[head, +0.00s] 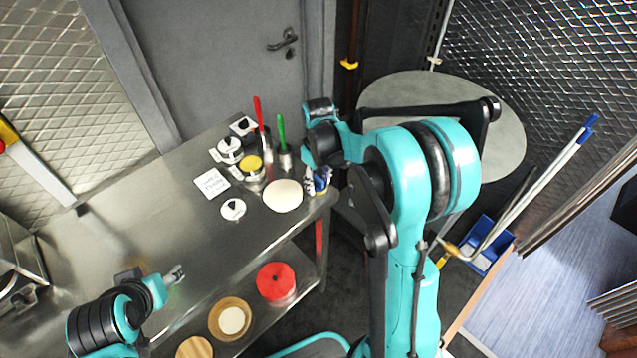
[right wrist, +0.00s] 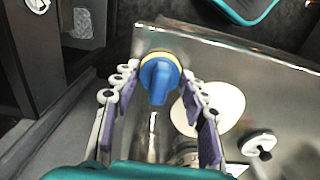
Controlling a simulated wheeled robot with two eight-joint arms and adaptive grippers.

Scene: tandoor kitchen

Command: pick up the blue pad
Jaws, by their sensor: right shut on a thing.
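The blue pad (right wrist: 160,82) shows in the right wrist view as a blue knobbed piece over a yellow rim, near the table's corner. It sits between the two fingers of my right gripper (right wrist: 161,98), which is shut on it. In the head view my right gripper (head: 315,184) is at the table's right end, and only a bit of blue (head: 323,183) shows there. I cannot tell whether the pad touches the table. My left gripper (head: 175,275) is over the table's front left part, seen too small to tell its fingers.
The steel table (head: 150,225) holds a pale round disc (head: 283,196), a white card (head: 211,183), a yellow-topped pot (head: 251,165), and red (head: 258,112) and green (head: 281,130) handled tools. A red round piece (head: 276,281) is on the lower shelf. A round table (head: 500,125) stands behind my right arm.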

